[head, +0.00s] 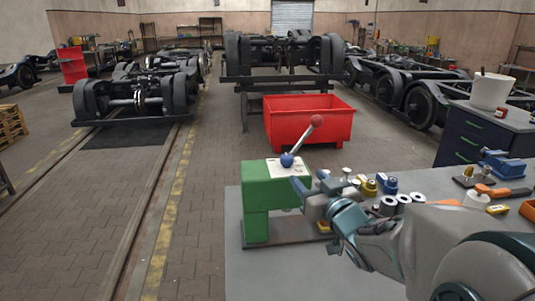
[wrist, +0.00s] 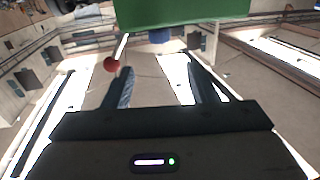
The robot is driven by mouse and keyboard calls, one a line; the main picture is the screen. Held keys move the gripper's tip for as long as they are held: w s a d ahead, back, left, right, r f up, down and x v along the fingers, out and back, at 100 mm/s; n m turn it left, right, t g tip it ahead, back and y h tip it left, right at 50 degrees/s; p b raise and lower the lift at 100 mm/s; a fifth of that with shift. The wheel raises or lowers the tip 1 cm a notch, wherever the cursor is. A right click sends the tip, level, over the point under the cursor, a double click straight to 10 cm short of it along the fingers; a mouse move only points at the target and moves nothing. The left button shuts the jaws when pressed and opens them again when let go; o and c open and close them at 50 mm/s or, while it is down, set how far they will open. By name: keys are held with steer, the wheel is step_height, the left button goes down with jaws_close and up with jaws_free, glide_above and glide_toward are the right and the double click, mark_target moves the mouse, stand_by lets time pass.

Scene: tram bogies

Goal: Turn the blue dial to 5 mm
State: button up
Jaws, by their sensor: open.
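The green machine (head: 257,203) stands on the grey workbench, with a pale plate on its top. The blue dial (head: 287,160) sits on this plate; no scale marks or numbers are readable. A lever with a red ball (head: 316,121) rises beside the dial. My gripper (head: 309,181) is just right of the machine, close to the dial, with its jaws apart. In the wrist view, the open fingers (wrist: 160,72) have nothing between them. The blue dial (wrist: 160,36) shows partly below the green body (wrist: 180,13), beyond the fingertips; the red ball (wrist: 111,64) is near the left finger.
The grey workbench (head: 275,278) holds several metal rings, a blue block (head: 389,185) and small parts right of the machine. A red bin (head: 310,120) stands behind. A dark drawer cabinet (head: 478,140) carries a white bucket (head: 490,91).

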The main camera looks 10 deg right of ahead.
mark_target(290, 159)
steer(key=p+x, duration=0.1)
steer(key=x, duration=1.2)
steer(key=shift+p, duration=0.4)
steer(key=shift+s, duration=0.1)
steer(key=c, duration=0.9)
